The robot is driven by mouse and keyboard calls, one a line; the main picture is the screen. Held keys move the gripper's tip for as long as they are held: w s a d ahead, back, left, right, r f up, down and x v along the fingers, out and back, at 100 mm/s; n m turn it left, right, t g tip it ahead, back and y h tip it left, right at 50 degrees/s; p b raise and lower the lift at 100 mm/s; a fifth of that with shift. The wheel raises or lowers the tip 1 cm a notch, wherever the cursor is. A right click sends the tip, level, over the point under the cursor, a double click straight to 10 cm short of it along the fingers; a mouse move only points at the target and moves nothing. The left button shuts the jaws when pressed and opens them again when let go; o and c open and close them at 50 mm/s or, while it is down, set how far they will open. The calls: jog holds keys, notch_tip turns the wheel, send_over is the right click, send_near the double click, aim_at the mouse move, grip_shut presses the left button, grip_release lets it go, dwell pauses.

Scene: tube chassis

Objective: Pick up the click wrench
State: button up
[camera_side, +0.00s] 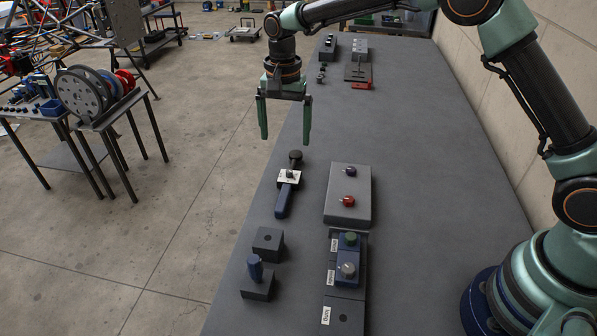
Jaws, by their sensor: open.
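The click wrench seems to be the long tool with a blue handle (283,201) and a dark round head, lying lengthwise on the grey bench (420,190) near its left edge. A small pale square plate (289,177) with a dark knob sits at its middle; I cannot tell whether it is part of the tool. My gripper (285,125) hangs pointing down, with its two green fingers wide apart and nothing between them. In the picture it is above and beyond the tool's dark head, apart from it.
A grey box (348,208) with a red and a dark knob stands right of the tool. Nearer are a labelled tray (343,312) with blue blocks, a dark block (268,241) and a block with a blue peg (256,270). A red-ended part (361,85) lies at the far end.

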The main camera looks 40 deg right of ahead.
send_over(288, 179)
jog(key=shift+n, duration=0.3)
jog(key=f, duration=0.7)
jog(key=shift+w+a, duration=0.1)
jog(key=shift+a, duration=0.1)
jog(key=shift+d+f, duration=0.15)
jog(key=shift+f, duration=1.2)
jog(key=shift+d+f, duration=0.1)
jog(key=shift+f, duration=1.2)
grip_shut()
